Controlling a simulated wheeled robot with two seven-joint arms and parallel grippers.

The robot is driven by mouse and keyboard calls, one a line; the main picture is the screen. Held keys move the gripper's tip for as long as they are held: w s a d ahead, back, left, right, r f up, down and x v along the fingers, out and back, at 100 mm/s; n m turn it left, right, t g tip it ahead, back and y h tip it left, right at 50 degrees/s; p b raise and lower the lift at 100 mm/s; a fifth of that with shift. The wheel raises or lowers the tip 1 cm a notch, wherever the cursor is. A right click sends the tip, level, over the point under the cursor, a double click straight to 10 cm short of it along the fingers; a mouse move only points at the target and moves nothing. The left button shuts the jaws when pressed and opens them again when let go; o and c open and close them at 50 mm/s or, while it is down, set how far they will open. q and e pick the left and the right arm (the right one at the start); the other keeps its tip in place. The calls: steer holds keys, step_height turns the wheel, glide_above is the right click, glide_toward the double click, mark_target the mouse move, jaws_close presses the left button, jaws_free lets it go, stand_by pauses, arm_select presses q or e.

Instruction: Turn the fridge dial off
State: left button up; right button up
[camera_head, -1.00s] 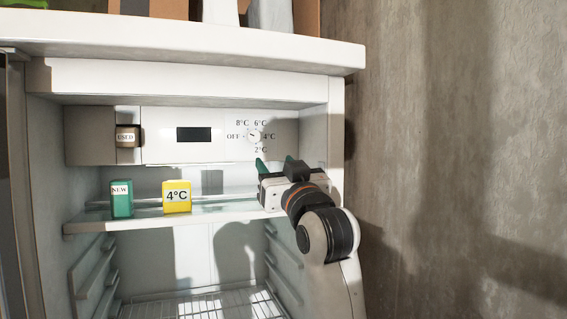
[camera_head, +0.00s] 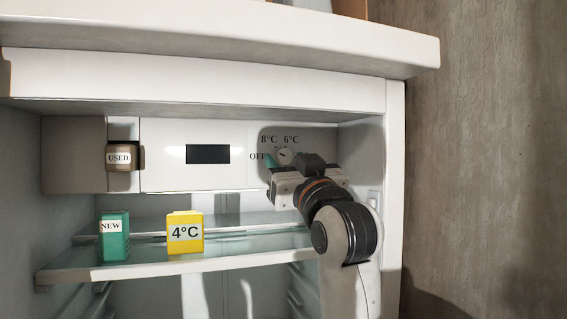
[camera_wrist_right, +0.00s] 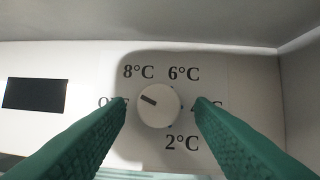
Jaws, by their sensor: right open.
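The fridge dial (camera_head: 285,156) is a small round white knob on the white control panel at the top of the fridge. It also shows in the right wrist view (camera_wrist_right: 159,105), with labels 8°C, 6°C, 2°C and partly covered OFF and 4°C around it. A dark mark on the knob points to the upper left, between OFF and 8°C. My right gripper (camera_head: 286,164) is open in front of the panel. In the wrist view its green fingers stand on either side of the dial, with gaps visible, so it is not gripped. My left gripper is not in view.
A dark display (camera_head: 208,154) sits left of the dial. A brown USED block (camera_head: 121,157) is in a recess farther left. A green NEW block (camera_head: 115,240) and a yellow 4°C block (camera_head: 185,238) stand on the glass shelf (camera_head: 140,271). The fridge's right wall is close by my arm.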

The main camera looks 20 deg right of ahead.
steer(key=shift+s+r, duration=0.15)
steer(key=shift+s, duration=0.2)
steer(key=shift+c, duration=0.2)
steer(key=shift+w, duration=0.1)
steer(key=c, duration=1)
steer(key=shift+o, duration=0.2)
steer(key=shift+d+r+n+p, duration=0.1)
steer(key=shift+n+p, duration=0.3)
steer(key=shift+n, duration=0.3)
steer(key=n+y+p, duration=0.1)
steer(key=n, duration=0.1)
steer(key=shift+d+r+n+g+y, duration=0.1)
steer(key=shift+n+g+y, duration=0.2)
steer(key=shift+n+y, duration=0.1)
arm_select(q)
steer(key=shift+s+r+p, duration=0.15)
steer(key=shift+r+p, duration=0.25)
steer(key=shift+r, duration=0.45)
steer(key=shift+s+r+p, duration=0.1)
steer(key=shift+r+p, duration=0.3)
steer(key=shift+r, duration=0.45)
arm_select(e)
steer(key=shift+n+g+y, duration=0.3)
steer(key=shift+n+y, duration=0.4)
steer(key=shift+n, duration=0.8)
steer(key=o, duration=1)
steer(key=shift+w+f, duration=0.1)
steer(key=shift+f, duration=0.1)
